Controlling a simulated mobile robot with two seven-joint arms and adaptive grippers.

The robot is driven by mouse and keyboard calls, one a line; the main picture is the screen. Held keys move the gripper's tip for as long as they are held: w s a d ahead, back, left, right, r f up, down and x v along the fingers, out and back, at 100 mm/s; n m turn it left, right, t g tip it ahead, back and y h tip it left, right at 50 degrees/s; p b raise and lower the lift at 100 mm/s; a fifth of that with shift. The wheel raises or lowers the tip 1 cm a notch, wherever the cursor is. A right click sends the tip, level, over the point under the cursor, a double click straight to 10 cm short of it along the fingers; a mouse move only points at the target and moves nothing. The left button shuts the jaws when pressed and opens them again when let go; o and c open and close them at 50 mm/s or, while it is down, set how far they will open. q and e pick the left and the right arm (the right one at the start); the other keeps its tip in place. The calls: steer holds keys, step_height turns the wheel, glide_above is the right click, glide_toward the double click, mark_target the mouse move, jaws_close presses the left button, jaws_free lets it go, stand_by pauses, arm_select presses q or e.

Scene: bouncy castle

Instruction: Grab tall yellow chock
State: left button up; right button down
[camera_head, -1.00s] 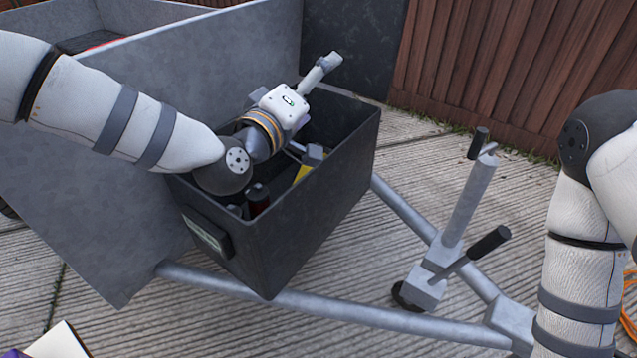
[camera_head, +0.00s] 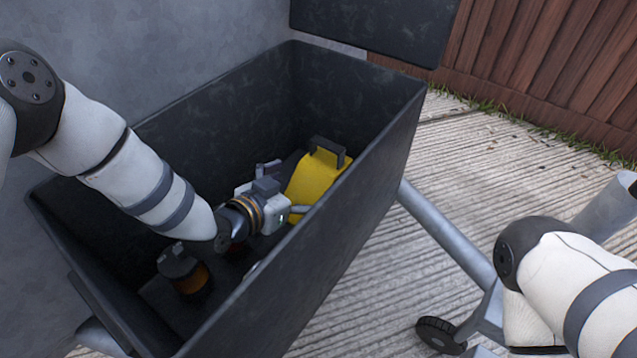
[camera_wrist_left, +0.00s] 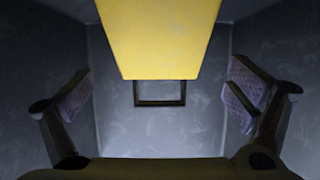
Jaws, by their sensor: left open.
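The tall yellow chock (camera_head: 316,178) stands inside the dark box, near its far right end, with a black handle (camera_head: 328,147) on top. My left gripper (camera_head: 288,187) is low inside the box, open, with its fingers pointing toward the chock. In the left wrist view the yellow chock (camera_wrist_left: 160,38) fills the upper middle. One finger of the left gripper (camera_wrist_left: 160,95) is on each side of it, with clear gaps, and the black handle (camera_wrist_left: 160,93) shows below the yellow face. Contact is not visible. My right gripper is out of view.
The dark box (camera_head: 340,245) has high walls close around my left arm. An amber and black object (camera_head: 184,270) stands in its near left part. The box's open lid (camera_head: 385,25) is behind. A metal tow bar (camera_head: 445,235) and small wheel (camera_head: 440,335) lie to the right.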

mark_target(311, 180)
arm_select(q)
steer(key=b+x, duration=0.2)
steer(key=x, duration=0.4)
steer(key=shift+s+f, duration=0.1)
steer(key=shift+f, duration=0.1)
steer(key=shift+r, duration=0.1)
steer(key=c, duration=1.8)
